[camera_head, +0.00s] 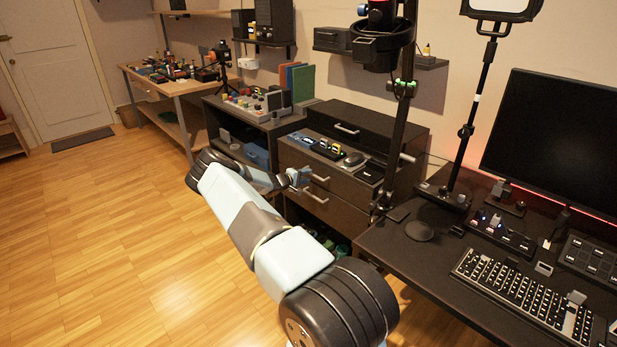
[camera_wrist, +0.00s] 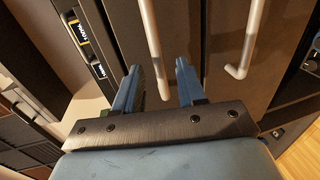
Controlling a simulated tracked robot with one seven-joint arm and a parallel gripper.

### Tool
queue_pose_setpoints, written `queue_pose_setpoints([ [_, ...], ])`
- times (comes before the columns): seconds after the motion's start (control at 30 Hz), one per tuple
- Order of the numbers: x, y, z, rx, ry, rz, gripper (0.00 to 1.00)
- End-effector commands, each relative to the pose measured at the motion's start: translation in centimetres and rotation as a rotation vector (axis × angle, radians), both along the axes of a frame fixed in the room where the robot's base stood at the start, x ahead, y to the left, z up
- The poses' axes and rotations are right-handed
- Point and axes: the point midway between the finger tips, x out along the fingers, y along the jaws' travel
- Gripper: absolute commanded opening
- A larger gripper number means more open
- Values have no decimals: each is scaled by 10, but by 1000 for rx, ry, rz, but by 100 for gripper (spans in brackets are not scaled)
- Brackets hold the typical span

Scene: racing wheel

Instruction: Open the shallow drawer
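The dark drawer cabinet (camera_head: 345,188) stands mid-scene with two stacked drawer fronts, each with a pale bar handle. The upper front (camera_wrist: 190,25) and its handle (camera_wrist: 151,35) show in the wrist view, with the lower handle (camera_wrist: 252,40) to the right. Both drawers look closed. My gripper (camera_head: 299,178) is at the upper drawer front. In the wrist view my gripper (camera_wrist: 157,80) is open, its two blue fingers apart on either side of the upper handle's end. I cannot tell whether either finger touches the handle.
A black box unit (camera_head: 365,132) with its own handle stands on the cabinet top, with small items in front. A desk (camera_head: 420,265) with keyboard and monitor is at right. A shelf unit (camera_head: 225,125) adjoins at left. The wooden floor (camera_head: 120,235) is clear at left.

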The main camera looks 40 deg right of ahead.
Motion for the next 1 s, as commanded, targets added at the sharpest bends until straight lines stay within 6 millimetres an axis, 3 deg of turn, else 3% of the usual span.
queue_pose_setpoints([
  [0.2, 2, -20, -5, 1, -1, 0, 40],
  [0.57, 2, -24, -6, 1, 0, 0, 40],
  [1.0, 2, -24, -6, 1, 0, 0, 0],
])
